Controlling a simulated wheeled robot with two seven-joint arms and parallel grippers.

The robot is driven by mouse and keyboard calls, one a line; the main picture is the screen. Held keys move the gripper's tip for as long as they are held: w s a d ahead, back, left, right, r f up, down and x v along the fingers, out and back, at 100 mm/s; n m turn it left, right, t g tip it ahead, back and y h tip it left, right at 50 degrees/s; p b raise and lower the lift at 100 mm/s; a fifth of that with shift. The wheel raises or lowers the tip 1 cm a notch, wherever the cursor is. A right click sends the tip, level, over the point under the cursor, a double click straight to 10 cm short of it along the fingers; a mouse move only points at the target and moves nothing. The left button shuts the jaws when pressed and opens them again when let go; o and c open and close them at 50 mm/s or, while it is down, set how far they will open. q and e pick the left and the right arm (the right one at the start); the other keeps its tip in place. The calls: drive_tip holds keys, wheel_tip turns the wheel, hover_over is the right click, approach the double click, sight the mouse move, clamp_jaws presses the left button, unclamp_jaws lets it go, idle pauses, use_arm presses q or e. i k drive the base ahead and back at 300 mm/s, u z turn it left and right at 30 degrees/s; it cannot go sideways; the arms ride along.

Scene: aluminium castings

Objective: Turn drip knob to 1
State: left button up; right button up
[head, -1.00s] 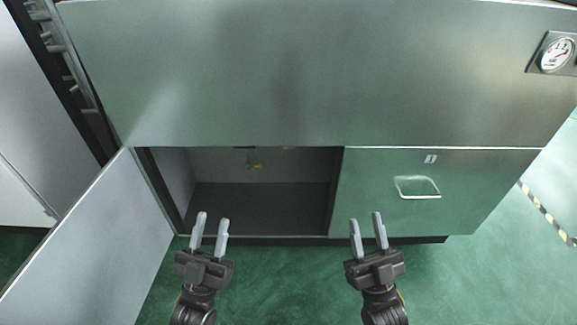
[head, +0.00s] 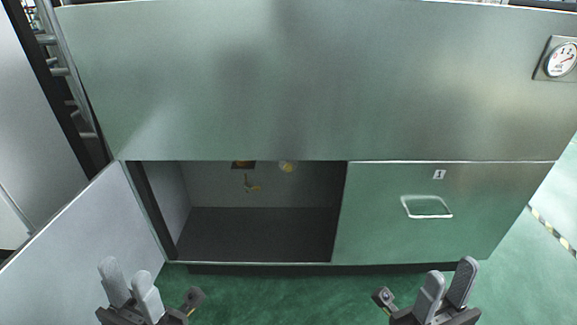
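No part in view is clearly marked as the drip knob. Small yellow fittings show at the back of the open cabinet compartment (head: 255,222): a valve-like one (head: 251,187) hangs lower, a round one (head: 286,167) sits by the top edge, and a dark plate with a yellow centre (head: 243,165) is left of it. They are too small to read any setting. My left gripper (head: 124,268) is open and empty, in front of the cabinet at lower left. My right gripper (head: 451,268) is open and empty, in front at lower right. Neither touches anything.
The compartment's door (head: 85,235) stands open to the left. A closed drawer (head: 470,225) with a handle (head: 427,207) is right of the compartment. A round gauge (head: 562,60) sits on the upper metal panel (head: 310,80). The green floor in front is clear.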

sight(287, 167)
drive_tip(key=z, duration=0.5)
drive_tip(key=k, duration=0.65)
drive_tip(key=z, duration=0.95)
drive_tip(key=i, duration=1.5)
drive_tip(key=u, duration=0.8)
